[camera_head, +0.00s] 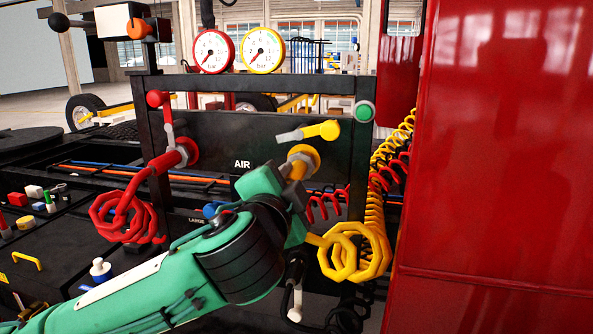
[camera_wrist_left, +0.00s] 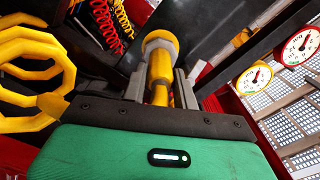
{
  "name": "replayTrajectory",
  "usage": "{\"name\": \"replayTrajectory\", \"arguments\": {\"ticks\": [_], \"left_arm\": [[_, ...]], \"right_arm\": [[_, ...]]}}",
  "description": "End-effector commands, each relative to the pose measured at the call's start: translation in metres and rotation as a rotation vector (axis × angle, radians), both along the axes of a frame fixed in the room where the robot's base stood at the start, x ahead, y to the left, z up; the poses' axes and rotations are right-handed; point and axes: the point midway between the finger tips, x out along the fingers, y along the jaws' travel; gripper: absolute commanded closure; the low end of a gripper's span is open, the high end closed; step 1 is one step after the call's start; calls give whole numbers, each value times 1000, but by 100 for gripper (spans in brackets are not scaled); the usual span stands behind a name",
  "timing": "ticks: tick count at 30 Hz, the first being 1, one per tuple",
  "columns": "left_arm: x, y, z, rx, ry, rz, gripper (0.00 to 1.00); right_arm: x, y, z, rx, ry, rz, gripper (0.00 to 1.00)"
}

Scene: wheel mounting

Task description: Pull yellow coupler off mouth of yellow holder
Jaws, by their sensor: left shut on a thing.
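The yellow holder (camera_head: 306,153) is a round yellow ring on the black AIR panel, and its ring (camera_wrist_left: 157,35) is at the top centre of the left wrist view. The yellow coupler (camera_wrist_left: 160,68) points at the holder's mouth, in line with it, and no clear gap shows between them. My left gripper (camera_head: 295,174) is shut on the coupler, with one grey finger on each side. In the head view the gripper hides most of the coupler. My right gripper is in neither view.
A yellow handle (camera_head: 320,131) sits just above the holder. A yellow coiled hose (camera_head: 358,255) hangs to the right and below, near a red cabinet wall (camera_head: 490,160). A red coupling (camera_head: 180,155) with a red coil (camera_head: 125,218) is left. Two gauges (camera_head: 263,50) stand above the panel.

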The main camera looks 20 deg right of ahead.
Motion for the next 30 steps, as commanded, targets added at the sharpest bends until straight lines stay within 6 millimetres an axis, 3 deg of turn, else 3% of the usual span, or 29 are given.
{"name": "replayTrajectory", "arguments": {"ticks": [30], "left_arm": [[-21, 14, 0, 0, 0, -1, 99]], "right_arm": [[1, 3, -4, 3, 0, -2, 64]]}}
